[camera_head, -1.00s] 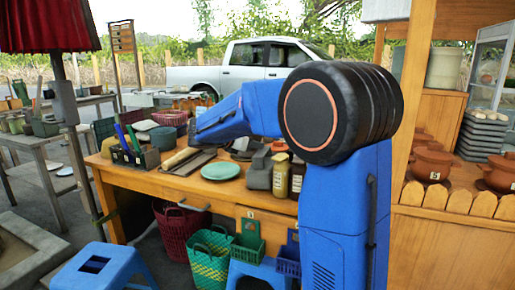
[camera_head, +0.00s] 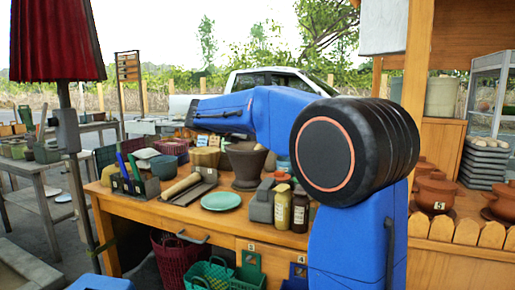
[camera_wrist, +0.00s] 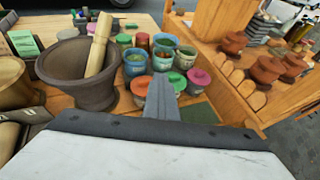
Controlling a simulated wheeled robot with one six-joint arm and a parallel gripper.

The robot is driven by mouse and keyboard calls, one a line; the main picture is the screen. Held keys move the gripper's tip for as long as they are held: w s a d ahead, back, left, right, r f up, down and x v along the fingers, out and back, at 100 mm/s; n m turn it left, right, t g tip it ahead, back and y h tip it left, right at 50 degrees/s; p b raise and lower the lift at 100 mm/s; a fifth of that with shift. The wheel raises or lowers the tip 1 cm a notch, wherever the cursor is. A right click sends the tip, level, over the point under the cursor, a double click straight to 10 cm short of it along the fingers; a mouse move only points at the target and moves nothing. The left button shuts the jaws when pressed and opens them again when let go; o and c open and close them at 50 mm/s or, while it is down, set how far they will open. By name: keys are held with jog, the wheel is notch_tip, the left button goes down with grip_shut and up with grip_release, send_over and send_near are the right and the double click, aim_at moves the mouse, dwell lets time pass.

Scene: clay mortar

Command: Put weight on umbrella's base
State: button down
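The red umbrella (camera_head: 57,45) stands at the left of the head view, with its pole running down past the table. Its base is not clearly seen; a pale concrete edge (camera_head: 22,262) shows at the lower left corner. A grey block with a raised top (camera_head: 261,203) on the wooden table may be the weight; I cannot be sure. My gripper (camera_wrist: 160,98) shows in the wrist view as a grey upright part beyond a dark band, above the table. Its finger gap is not visible. In the head view my blue arm reaches left over the table and its gripper cannot be made out.
The wooden table (camera_head: 190,217) holds a dark clay mortar (camera_head: 247,165), a green plate (camera_head: 221,201), jars (camera_head: 282,207) and a tool caddy (camera_head: 136,183). Baskets (camera_head: 210,272) stand below. A wooden stall with pots (camera_head: 434,192) is at the right.

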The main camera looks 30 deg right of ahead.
jog(key=shift+r, duration=0.55)
jog(key=c, duration=0.5)
grip_release()
